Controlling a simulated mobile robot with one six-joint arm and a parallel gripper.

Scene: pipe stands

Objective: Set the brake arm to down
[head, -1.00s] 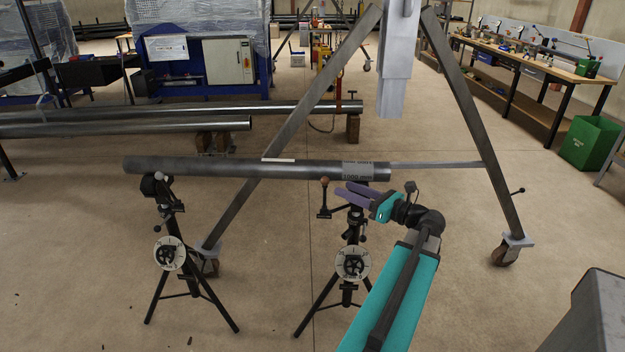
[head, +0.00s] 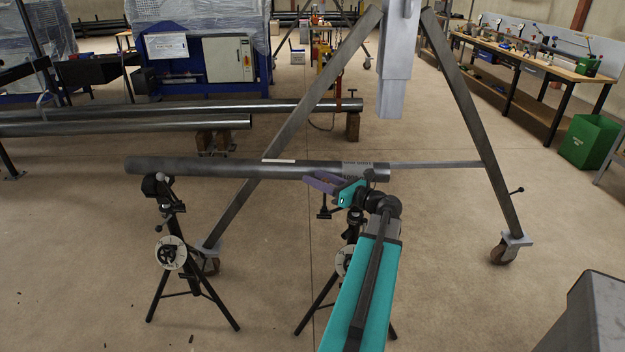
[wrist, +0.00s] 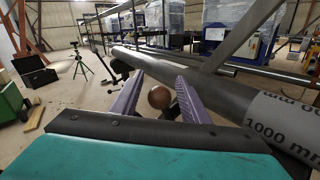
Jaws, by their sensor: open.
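In the head view my gripper (head: 318,181) covers the knob. Only the dark lower end of the brake arm (head: 323,212) shows below it, at the side of the right pipe stand (head: 352,226).
A long grey pipe (head: 230,168) rests across the left stand (head: 169,252) and the right stand, close to my fingers. A gantry frame leg (head: 473,120) stands behind on the right. A grey block (head: 592,315) is at the lower right.

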